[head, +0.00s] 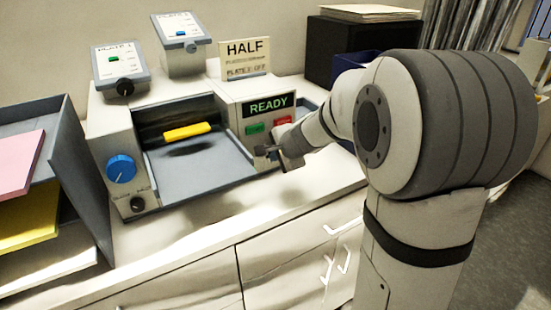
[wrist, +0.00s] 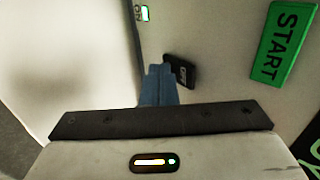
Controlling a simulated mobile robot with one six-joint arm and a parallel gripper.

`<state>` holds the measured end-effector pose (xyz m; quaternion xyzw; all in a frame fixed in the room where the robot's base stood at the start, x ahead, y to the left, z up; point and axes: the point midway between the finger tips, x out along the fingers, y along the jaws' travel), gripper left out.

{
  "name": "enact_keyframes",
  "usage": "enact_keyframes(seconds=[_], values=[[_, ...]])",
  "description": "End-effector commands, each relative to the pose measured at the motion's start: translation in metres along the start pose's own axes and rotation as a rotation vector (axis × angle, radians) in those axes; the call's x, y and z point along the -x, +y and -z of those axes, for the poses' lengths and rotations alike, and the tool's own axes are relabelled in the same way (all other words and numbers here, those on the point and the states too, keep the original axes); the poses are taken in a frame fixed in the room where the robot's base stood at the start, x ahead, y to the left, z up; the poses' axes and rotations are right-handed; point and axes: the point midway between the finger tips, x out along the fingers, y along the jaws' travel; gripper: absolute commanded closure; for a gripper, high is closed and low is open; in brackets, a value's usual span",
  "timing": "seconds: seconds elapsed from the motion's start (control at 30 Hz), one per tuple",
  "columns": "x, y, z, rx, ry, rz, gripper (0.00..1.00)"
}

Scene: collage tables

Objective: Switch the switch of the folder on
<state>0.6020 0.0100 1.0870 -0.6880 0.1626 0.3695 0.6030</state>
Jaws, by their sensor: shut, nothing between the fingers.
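The folder (head: 205,168) is a pale machine on the counter with a READY display (head: 268,106) on its right column. My gripper (head: 264,151) is at the lower front of that column, below the green button. In the wrist view the two blue-grey fingers (wrist: 158,85) are shut together and empty. Their tips are at the left side of a small black switch (wrist: 181,72) with pale lettering too small to read surely. I cannot tell whether they touch it. A small green-lit ON mark (wrist: 144,13) is above and left of the switch. In the head view my gripper hides the switch.
The green START button (wrist: 283,40) is right of the switch; it also shows in the head view (head: 255,128) beside a red button (head: 283,121). A blue knob (head: 121,168) is on the left column. A paper rack (head: 72,165) stands at left.

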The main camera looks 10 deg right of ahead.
Motion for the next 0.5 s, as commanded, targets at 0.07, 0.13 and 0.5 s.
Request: enact_keyframes(seconds=[0.07, 0.13, 0.5], values=[[0.002, -0.002, 0.0, 0.0, 0.0, 0.001, 1.0], [0.004, -0.004, 0.0, 0.0, 0.0, 0.001, 1.0], [0.012, -0.013, 0.0, 0.0, 0.001, 0.002, 1.0]])
